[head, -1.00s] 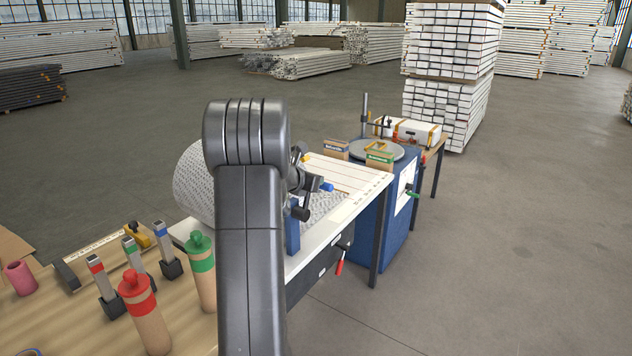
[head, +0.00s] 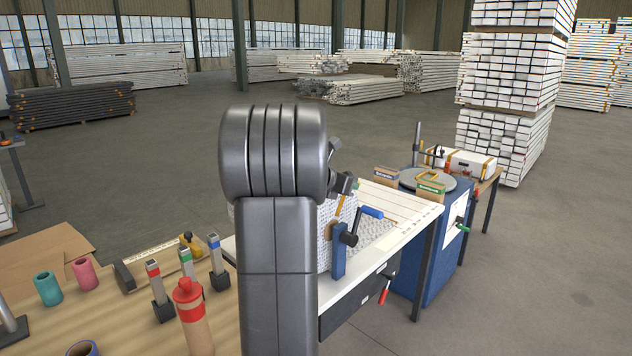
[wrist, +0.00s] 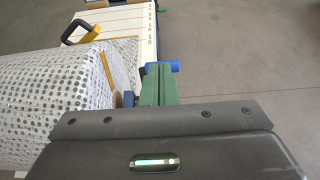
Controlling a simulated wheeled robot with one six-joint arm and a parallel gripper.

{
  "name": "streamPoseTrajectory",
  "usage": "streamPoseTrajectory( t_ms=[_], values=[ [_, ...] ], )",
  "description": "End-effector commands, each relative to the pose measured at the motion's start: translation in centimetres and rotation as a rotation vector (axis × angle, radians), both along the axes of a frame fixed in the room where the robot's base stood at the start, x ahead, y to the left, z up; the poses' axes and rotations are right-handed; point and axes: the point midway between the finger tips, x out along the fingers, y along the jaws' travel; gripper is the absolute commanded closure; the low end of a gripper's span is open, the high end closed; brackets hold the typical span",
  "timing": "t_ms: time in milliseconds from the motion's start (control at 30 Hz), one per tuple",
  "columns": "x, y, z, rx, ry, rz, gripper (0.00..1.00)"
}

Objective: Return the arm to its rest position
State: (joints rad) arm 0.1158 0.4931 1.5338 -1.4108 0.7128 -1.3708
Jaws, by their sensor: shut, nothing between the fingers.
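My arm (head: 275,230) rises upright through the middle of the head view, its thick dark joint at the top. The arm hides most of my gripper there. In the wrist view my gripper (wrist: 160,84) shows as two green fingers side by side, closed together with nothing between them. They point over the edge of the white bench beside a white dotted roll (wrist: 60,100). A blue part (wrist: 174,66) shows just past the fingertips; I cannot tell whether they touch it.
A wooden table (head: 120,315) at lower left holds a red-capped cylinder (head: 191,315), several stamp-like tools and coloured rolls. A blue cabinet (head: 432,252) stands farther back. Open floor lies right.

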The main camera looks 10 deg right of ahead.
Motion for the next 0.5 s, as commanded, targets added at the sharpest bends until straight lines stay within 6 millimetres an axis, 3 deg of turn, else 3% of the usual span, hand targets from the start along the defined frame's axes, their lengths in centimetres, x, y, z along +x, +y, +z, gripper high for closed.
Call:
streamPoseTrajectory(
  t_ms=[267, 500],
  values=[
    [0.1, -0.1, -0.2, 0.0, 0.0, -0.001, 1.0],
    [0.9, -1.2, -2.7, -0.001, 0.004, -0.001, 1.0]
  ],
)
